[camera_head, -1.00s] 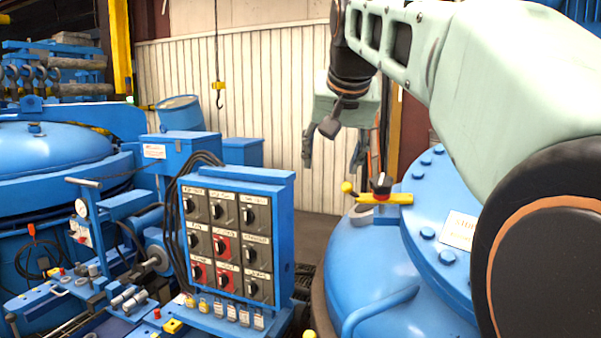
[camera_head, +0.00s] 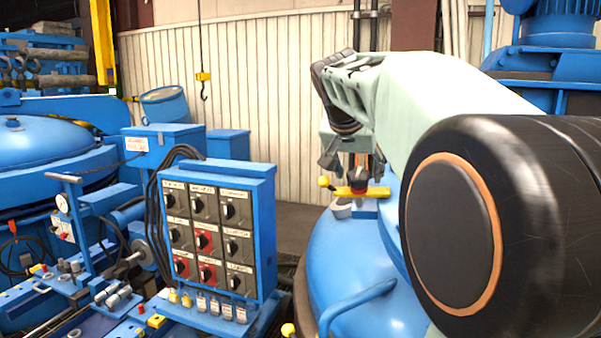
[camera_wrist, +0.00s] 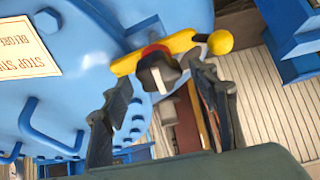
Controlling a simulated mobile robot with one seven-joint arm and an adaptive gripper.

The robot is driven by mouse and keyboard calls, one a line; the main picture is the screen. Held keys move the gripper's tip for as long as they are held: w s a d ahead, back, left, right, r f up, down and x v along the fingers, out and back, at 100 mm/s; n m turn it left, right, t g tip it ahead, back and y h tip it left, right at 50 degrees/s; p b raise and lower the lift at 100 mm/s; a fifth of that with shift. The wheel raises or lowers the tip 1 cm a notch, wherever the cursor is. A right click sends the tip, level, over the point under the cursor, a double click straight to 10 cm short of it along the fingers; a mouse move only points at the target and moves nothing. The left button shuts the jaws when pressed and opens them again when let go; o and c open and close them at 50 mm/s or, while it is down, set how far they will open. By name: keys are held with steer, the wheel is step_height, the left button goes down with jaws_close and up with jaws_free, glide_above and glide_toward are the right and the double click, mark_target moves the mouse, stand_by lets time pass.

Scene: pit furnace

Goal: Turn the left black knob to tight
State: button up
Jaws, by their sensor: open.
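A black knob with a white line (camera_wrist: 158,76) sits on a red base by a yellow handle (camera_wrist: 184,42) on the blue furnace lid. In the head view, the yellow handle (camera_head: 374,193) shows, with the knob largely hidden under my gripper. My gripper (camera_head: 355,165) is open and empty, pointing down over this knob. In the wrist view, the two dark fingers of my gripper (camera_wrist: 160,72) stand apart on either side of the knob. I cannot tell whether they touch it. Other black knobs sit on the control panel (camera_head: 262,235) at left.
A blue furnace body (camera_head: 345,268) with a curved rail lies below my gripper. A second blue lid (camera_head: 45,145) and a bench of fittings stand at far left. A yellow hook (camera_head: 203,78) hangs at the back. A sign (camera_wrist: 28,47) is on the lid.

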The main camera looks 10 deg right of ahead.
steer(key=shift+x, duration=0.75)
steer(key=c, duration=1.2)
